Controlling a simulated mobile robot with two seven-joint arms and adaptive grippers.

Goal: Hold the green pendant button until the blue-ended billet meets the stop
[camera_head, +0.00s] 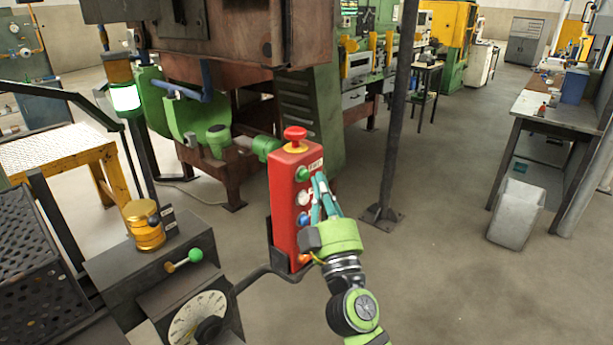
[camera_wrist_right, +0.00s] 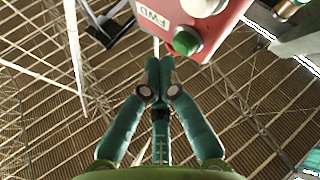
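The red pendant (camera_head: 284,215) stands upright in a dark holder in the head view, with a red mushroom knob on top. Its green button (camera_head: 302,174) is the upper one on the face; in the right wrist view the green button (camera_wrist_right: 186,41) sits beside the FWD label. My right gripper (camera_head: 318,180) has its teal fingers together and empty, tips just right of the green button in the head view. The wrist view also shows the closed fingertips (camera_wrist_right: 160,64), seemingly a small gap from the button. My left gripper is out of view. I see no blue-ended billet or stop.
Left of the pendant are a dark console with a green-knobbed lever (camera_head: 195,255) and a dial (camera_head: 198,318). A dark post (camera_head: 394,130) stands behind to the right. A workbench (camera_head: 545,110) and grey bin (camera_head: 516,212) are at right; floor between is clear.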

